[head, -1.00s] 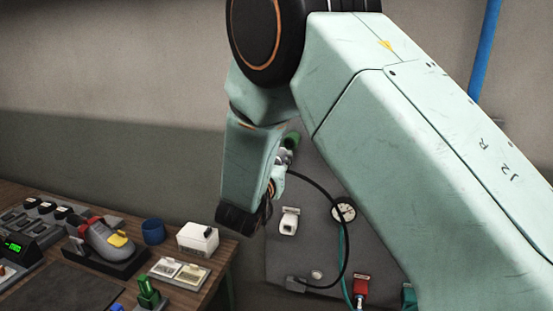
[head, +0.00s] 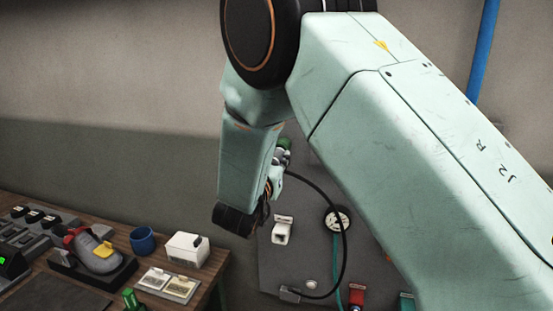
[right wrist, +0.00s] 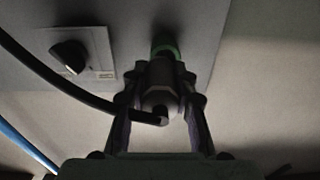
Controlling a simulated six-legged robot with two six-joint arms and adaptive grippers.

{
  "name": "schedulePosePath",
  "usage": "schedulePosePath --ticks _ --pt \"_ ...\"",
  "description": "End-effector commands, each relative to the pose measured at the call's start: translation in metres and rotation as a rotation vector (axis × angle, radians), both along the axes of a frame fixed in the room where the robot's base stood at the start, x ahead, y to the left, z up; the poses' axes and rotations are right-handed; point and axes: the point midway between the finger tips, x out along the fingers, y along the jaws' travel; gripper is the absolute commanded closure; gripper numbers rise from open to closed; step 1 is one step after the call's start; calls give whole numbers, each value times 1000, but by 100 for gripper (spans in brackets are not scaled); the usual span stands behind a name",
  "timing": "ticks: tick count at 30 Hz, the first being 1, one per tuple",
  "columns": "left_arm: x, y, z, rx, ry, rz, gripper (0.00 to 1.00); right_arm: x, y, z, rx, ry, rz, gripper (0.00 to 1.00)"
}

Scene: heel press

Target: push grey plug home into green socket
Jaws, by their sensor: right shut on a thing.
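The green socket (head: 284,143) shows at the top of the grey wall panel, partly behind my right arm. In the right wrist view, its green ring (right wrist: 164,48) shows just beyond the front end of the grey plug (right wrist: 160,80). My right gripper (right wrist: 160,98) is shut on the plug, one finger on each side. The plug is in line with the socket and appears to meet it; how deep it sits is hidden. A black cable (right wrist: 85,100) leaves the plug's near end to the left. In the head view, my right gripper (head: 275,172) is mostly hidden by its wrist. My left gripper is out of view.
The panel (head: 300,262) also bears a white connector (head: 282,230), a gauge (head: 338,219) and a red connector (head: 357,298). A black knob (right wrist: 70,57) sits left of the socket. A bench at left holds a shoe (head: 97,252), a blue cup (head: 143,240) and a white box (head: 187,249).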

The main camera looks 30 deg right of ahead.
Motion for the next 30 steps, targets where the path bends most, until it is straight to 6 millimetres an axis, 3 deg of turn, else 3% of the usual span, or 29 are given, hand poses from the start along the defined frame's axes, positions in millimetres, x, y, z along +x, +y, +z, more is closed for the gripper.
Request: schedulePosePath --ticks 30 --pt "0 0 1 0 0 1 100 -1 -5 -1 2 2 1 100"
